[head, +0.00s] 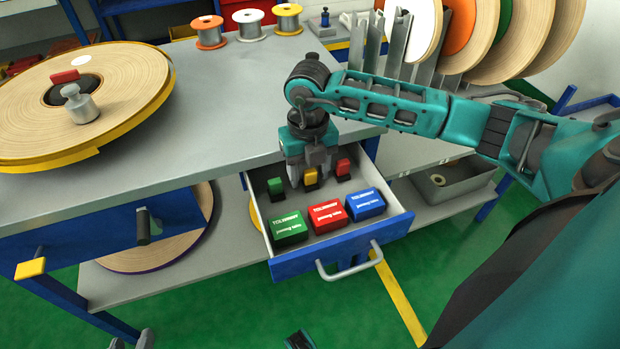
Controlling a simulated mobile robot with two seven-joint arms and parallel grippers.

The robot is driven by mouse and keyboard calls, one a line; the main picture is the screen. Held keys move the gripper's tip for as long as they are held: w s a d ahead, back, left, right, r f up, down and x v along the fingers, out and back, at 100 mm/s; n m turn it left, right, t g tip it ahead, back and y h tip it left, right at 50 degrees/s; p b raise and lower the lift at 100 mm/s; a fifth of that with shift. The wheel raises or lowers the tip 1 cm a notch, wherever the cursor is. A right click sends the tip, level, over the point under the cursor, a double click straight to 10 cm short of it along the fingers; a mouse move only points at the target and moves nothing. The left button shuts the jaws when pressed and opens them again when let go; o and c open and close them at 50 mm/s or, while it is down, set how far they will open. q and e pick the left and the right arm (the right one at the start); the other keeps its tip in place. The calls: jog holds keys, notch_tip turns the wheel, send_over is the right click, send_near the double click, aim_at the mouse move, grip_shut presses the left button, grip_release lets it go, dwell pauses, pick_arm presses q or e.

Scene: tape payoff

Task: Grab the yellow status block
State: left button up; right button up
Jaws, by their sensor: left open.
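The yellow status block (311,177) stands in the open drawer, on a dark base, between a green block (275,185) and a red block (343,167). My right gripper (310,177) points down over it, with one finger on each side of the yellow block. I cannot tell whether the fingers touch it. The gripper's body hides part of the drawer's back. The block is level with its neighbours in the row. My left gripper (131,341) shows only its fingertips at the bottom edge, apart and empty, far from the drawer.
The blue drawer (330,262) also holds green (288,227), red (327,215) and blue (364,204) boxes in front. The grey worktop (225,110) overhangs behind it. A large tape reel (120,95) lies at left. Upright reels stand at right. Green floor is clear in front.

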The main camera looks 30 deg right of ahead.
jog(key=c, duration=0.9)
jog(key=shift+r, duration=0.15)
jog(key=shift+c, duration=0.2)
